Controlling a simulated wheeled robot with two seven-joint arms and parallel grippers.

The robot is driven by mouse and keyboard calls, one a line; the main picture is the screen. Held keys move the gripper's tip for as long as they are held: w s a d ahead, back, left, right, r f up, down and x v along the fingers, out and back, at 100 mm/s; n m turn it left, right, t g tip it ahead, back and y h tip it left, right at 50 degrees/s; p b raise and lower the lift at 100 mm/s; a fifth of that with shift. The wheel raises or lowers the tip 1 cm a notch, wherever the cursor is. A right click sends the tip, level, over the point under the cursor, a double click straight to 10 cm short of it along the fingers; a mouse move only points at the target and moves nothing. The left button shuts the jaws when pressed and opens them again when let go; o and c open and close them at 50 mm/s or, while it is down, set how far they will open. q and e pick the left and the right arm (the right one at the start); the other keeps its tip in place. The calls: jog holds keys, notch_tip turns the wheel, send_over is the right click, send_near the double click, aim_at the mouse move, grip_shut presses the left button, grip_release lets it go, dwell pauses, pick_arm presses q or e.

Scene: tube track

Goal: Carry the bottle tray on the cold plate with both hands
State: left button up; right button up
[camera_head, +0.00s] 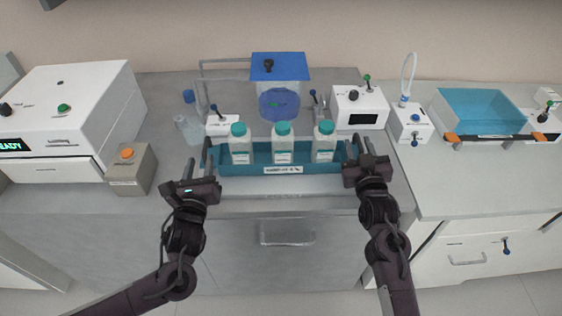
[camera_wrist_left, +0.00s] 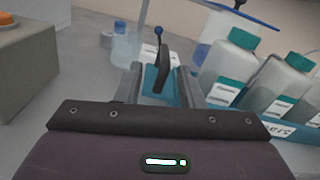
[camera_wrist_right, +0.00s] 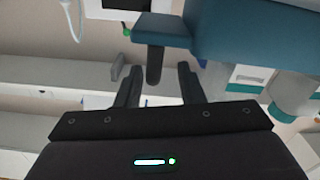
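The teal bottle tray (camera_head: 240,171) holds three white bottles (camera_head: 282,146) with teal caps, all upright. It sits on the grey bench, with a pale grey slab (camera_head: 310,186) along its front; I cannot tell whether this is the cold plate. My left gripper (camera_head: 198,160) is at the tray's left end; in the left wrist view its open fingers (camera_wrist_left: 158,85) stand either side of a dark upright handle (camera_wrist_left: 164,72). My right gripper (camera_head: 360,152) is at the right end; in the right wrist view its open fingers (camera_wrist_right: 158,85) flank the other handle (camera_wrist_right: 154,66).
Behind the tray stand a blue-topped apparatus (camera_head: 281,66) and a white box with a dark display (camera_head: 352,112). A wash bottle (camera_head: 187,129) and a box with an orange button (camera_head: 130,172) are left. A clear blue basin (camera_head: 478,112) stands on the right bench.

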pick_arm(q)
jog(key=shift+s+d+r, duration=0.1)
jog(key=shift+s+d, duration=0.05)
jog(key=shift+s, duration=0.15)
pick_arm(e)
jog(key=s, duration=0.5)
jog(key=shift+d+f, duration=0.1)
jog(key=shift+d, duration=0.2)
pick_arm(q)
jog(key=shift+w, duration=0.15)
pick_arm(e)
jog(key=shift+s+r, duration=0.3)
jog(key=shift+s, duration=0.3)
